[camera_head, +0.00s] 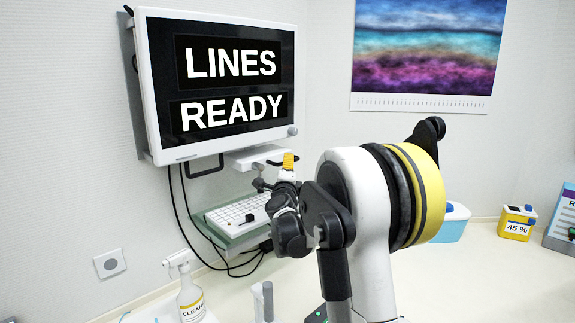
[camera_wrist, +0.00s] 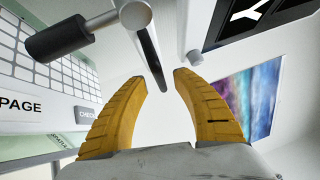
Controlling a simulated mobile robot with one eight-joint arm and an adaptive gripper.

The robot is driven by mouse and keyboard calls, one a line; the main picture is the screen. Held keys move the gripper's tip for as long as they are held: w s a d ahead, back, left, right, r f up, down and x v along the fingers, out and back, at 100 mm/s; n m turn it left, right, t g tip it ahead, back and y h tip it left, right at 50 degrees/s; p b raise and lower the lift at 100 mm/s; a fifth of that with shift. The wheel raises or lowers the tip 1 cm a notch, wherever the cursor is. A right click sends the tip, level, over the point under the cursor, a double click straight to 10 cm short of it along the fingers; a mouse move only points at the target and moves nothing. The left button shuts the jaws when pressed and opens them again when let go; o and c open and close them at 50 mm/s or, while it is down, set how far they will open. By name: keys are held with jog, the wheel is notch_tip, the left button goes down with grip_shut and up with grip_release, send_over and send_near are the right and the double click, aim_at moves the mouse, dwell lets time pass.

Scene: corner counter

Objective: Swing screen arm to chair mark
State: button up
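The white-framed screen (camera_head: 215,85) is mounted on the wall at the left and reads "LINES READY". Part of it shows at the upper right of the wrist view (camera_wrist: 250,25). A white bracket (camera_head: 250,157) and a dark loop handle (camera_head: 205,168) show under its lower edge. My gripper (camera_head: 289,160) is just below the screen's lower right corner. I cannot make out a chair mark.
A keyboard (camera_head: 238,213) on a greenish tray hangs below the screen, with black cables beside it. A spray bottle (camera_head: 190,295) stands at the front left. The counter's right front is clear.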

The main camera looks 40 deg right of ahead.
jog(key=shift+x, duration=1.05)
jog(key=shift+c, duration=0.5)
grip_shut()
jog(key=shift+s+a, duration=0.1)
jog(key=shift+s, duration=0.05)
jog(key=s+a+m+g+h, duration=0.3)
jog(key=s+a+g, duration=0.1)
jog(key=s, duration=0.5)
jog(key=s+a+m+g+h, duration=0.3)
jog(key=s+a, duration=0.3)
jog(key=s, duration=0.4)
jog(key=shift+g, duration=0.8)
jog(key=shift+a, duration=0.1)
